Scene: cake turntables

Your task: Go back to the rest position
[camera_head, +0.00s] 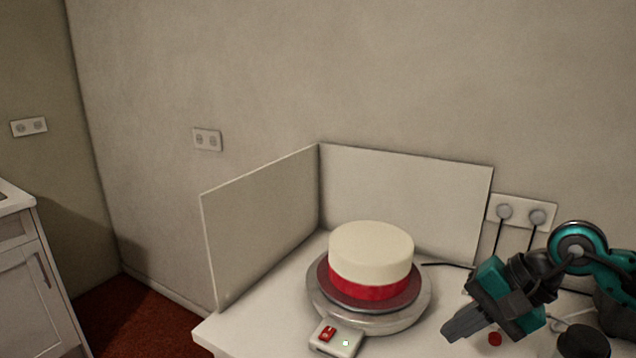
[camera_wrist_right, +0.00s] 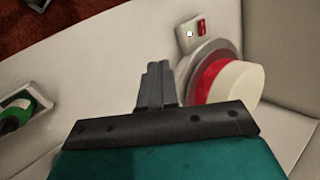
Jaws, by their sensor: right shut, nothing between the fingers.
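My right gripper (camera_head: 462,325) is shut and empty, to the right of the turntable and apart from it. Its closed fingers also show in the right wrist view (camera_wrist_right: 157,85). A white cake with a red band (camera_head: 371,252) sits on the round turntable (camera_head: 418,312). The turntable's switch box (camera_head: 336,338) has a red rocker switch and a small green light. The cake also shows in the right wrist view (camera_wrist_right: 236,88), beyond the fingers. My left gripper is not in view.
White upright panels (camera_head: 262,218) stand behind and left of the turntable. A wall socket (camera_head: 522,211) holds two plugs with black cables. A small red object (camera_head: 495,339) and a dark round object (camera_head: 583,341) are near my right arm. A tray with a green item (camera_wrist_right: 18,114) lies left.

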